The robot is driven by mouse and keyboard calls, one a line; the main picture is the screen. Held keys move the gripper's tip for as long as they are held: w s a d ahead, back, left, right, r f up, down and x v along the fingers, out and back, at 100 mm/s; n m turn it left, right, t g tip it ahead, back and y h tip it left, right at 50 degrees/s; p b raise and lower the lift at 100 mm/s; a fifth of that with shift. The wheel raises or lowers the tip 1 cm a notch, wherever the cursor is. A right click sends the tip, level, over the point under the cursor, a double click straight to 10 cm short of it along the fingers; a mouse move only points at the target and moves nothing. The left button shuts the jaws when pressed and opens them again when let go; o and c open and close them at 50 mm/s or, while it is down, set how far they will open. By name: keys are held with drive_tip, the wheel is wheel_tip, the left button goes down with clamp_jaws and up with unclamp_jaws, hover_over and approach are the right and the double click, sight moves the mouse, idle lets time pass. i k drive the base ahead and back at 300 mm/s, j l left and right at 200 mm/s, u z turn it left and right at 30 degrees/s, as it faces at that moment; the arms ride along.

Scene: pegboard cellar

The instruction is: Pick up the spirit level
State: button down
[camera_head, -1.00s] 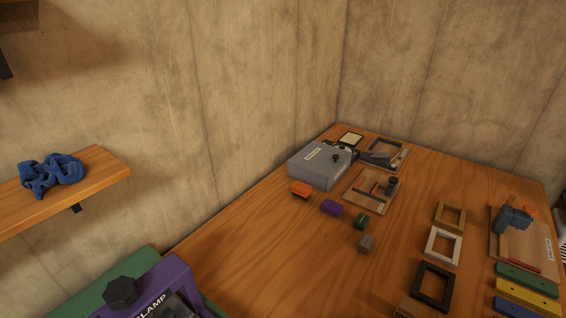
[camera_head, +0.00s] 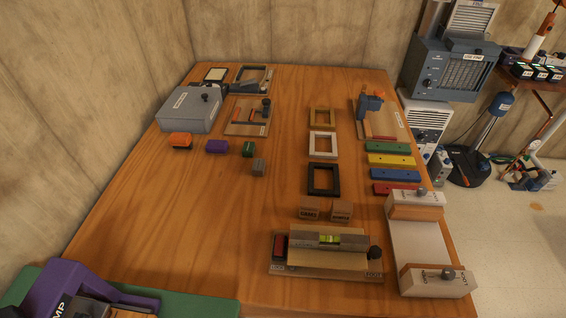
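The spirit level (camera_head: 300,240) is a grey bar with a bright green vial at its middle. It rests on a wooden holder (camera_head: 328,272) near the front of the workbench, lying roughly left to right. A dark red block sits at the holder's left end and a dark knob at its right end. My gripper is not in view, so whether it is open or shut does not show.
The bench (camera_head: 190,225) is clear left of the holder.

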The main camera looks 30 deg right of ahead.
sight(312, 239)
drive_tip(key=k+l, duration=0.1)
drive_tip(key=l, duration=0.25)
drive_tip(key=k+l, duration=0.1)
drive_tip(key=l, duration=0.25)
drive_tip(key=k+l, duration=0.15)
drive_tip(key=l, duration=0.2)
drive_tip(key=k+l, duration=0.1)
drive_tip(key=l, duration=0.25)
